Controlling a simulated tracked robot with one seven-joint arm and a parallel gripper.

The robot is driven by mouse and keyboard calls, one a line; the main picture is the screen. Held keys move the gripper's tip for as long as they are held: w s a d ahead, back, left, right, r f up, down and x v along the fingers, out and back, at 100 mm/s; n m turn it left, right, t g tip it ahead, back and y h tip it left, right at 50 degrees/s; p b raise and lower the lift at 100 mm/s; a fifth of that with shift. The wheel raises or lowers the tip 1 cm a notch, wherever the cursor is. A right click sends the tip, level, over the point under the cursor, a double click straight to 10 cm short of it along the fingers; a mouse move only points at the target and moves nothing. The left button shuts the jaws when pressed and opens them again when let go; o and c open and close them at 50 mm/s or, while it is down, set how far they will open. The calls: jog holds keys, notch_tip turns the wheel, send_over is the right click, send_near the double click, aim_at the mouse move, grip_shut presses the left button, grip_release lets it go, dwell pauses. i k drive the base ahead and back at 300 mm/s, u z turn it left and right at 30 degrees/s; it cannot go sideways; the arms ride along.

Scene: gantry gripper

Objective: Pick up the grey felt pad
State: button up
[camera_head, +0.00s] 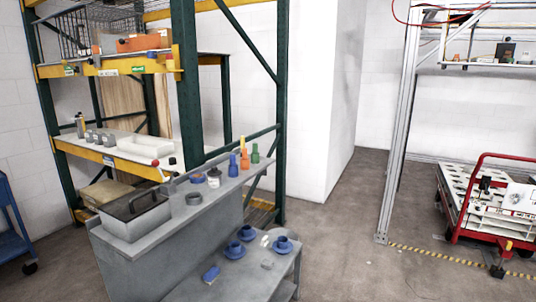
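A small flat grey piece (267,264) lies on the lower grey bench (225,286), in front of the blue flanged parts; it may be the grey felt pad, but it is too small to be sure. A small blue block (211,274) lies to its left. Blue flanged parts (234,249) stand behind it, with another (282,244) to its right. A pale round disc (267,240) is near them. My gripper is not in view.
The higher grey bench (165,240) carries a grey open bin (135,215), a dark ring (193,198) and coloured bottles (243,152). A green and yellow rack (186,90) stands behind. A red cart (490,210) is at right. The floor (350,250) between is clear.

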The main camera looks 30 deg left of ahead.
aim_at(267, 264)
jog(key=z, duration=0.9)
jog(key=i, duration=0.1)
jog(key=u, duration=2.15)
